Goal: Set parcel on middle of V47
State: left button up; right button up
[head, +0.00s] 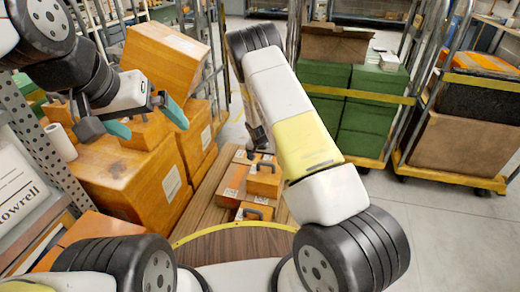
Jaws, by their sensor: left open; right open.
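My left gripper (147,121) is open, its two teal fingertips apart above a large orange-brown box (120,180) at the left. A small orange box (150,133) shows between and below the fingertips; I cannot tell whether they touch it. Several smaller orange parcels with black handles lie in the middle, one (264,181) on a wooden board (212,190). I cannot tell which one is the task's parcel. No V47 label is legible. My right arm rises across the middle, and its gripper does not show clearly behind it.
Another large orange box (165,52) stands behind at the left. Wheeled carts with green crates (322,75) and a brown box (462,148) stand at the right. Floor (450,235) at lower right is clear.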

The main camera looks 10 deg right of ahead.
jog(key=s+r+y, duration=0.1)
jog(key=s+r, duration=0.3)
jog(key=r, duration=0.6)
jog(key=s+r+n+y, duration=0.1)
jog(key=s+r, duration=0.3)
jog(key=r, duration=0.6)
jog(key=s+r+y, duration=0.1)
jog(key=s+r, duration=0.3)
jog(key=r, duration=0.6)
jog(key=s+r+n, duration=0.1)
jog(key=s+r, duration=0.3)
jog(key=s, duration=0.4)
jog(key=s+r+n+t, duration=0.1)
jog(key=s+r, duration=0.4)
jog(key=s, duration=0.3)
jog(key=s+r+n+t+y, duration=0.1)
jog(key=s+r, duration=0.3)
jog(key=s, duration=0.4)
jog(key=shift+d+r+n, duration=0.2)
jog(key=shift+d+n, duration=0.2)
jog(key=shift+n, duration=0.2)
jog(key=shift+s, duration=0.1)
